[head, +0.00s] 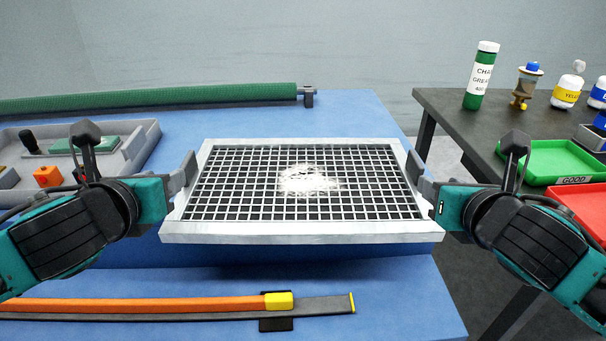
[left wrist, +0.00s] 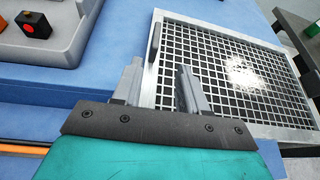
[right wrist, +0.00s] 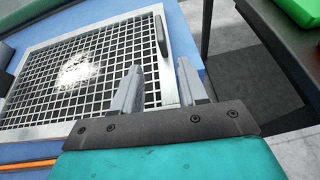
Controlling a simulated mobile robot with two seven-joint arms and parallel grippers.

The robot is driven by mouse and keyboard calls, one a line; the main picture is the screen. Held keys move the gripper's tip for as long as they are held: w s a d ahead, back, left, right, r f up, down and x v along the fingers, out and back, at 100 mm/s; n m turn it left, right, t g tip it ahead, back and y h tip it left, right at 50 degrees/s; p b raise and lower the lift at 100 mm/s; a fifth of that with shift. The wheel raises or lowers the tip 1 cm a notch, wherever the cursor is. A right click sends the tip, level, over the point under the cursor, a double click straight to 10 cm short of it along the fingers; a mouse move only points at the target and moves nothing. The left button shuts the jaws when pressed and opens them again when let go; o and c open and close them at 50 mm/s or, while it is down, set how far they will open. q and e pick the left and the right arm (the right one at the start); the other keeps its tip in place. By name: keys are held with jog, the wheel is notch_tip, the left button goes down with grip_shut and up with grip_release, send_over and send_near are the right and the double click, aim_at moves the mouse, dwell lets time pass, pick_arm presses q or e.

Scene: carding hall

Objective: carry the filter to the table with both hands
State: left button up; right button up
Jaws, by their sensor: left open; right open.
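The filter (head: 300,239) is a flat pale metal frame with a square mesh and a white patch of fluff in its middle. It lies level over the blue surface (head: 350,110), with a dark shadow below its front edge. My left gripper (head: 182,187) is at its left side; in the left wrist view the open fingers (left wrist: 158,85) straddle the frame's edge near a dark grip. My right gripper (head: 425,178) is at its right side; in the right wrist view the open fingers (right wrist: 160,84) straddle that edge similarly. Contact cannot be told. A dark-topped table (head: 450,110) stands at right.
A green roller (head: 150,98) lies behind the filter. A grey tray (head: 140,150) is at left. An orange strip (head: 150,304) lies in front. The dark table holds a green bottle (head: 480,80), a green tray (head: 560,160) and a red tray (head: 585,208). A floor gap separates the surfaces.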

aim_at(185, 161)
pick_arm(q)
jog(key=shift+w+a, duration=0.2)
jog(key=shift+w, duration=0.15)
pick_arm(e)
jog(key=shift+w+d+r+n, duration=0.1)
jog(key=shift+w+n, duration=0.2)
jog(key=shift+w, duration=0.1)
pick_arm(q)
jog(key=shift+s+r, duration=0.1)
jog(key=shift+r, duration=0.1)
pick_arm(e)
jog(key=shift+s+r, duration=0.1)
jog(key=shift+r, duration=0.1)
pick_arm(q)
jog(key=x, duration=1.2)
jog(key=shift+w+a+f, duration=0.1)
jog(key=shift+w+a, duration=0.05)
jog(key=shift+w, duration=0.25)
pick_arm(e)
jog(key=x, duration=1.2)
jog(key=shift+w+d+f, duration=0.1)
jog(key=shift+w+f, duration=0.05)
jog(key=shift+w, duration=0.25)
pick_arm(q)
grip_shut()
pick_arm(e)
grip_shut()
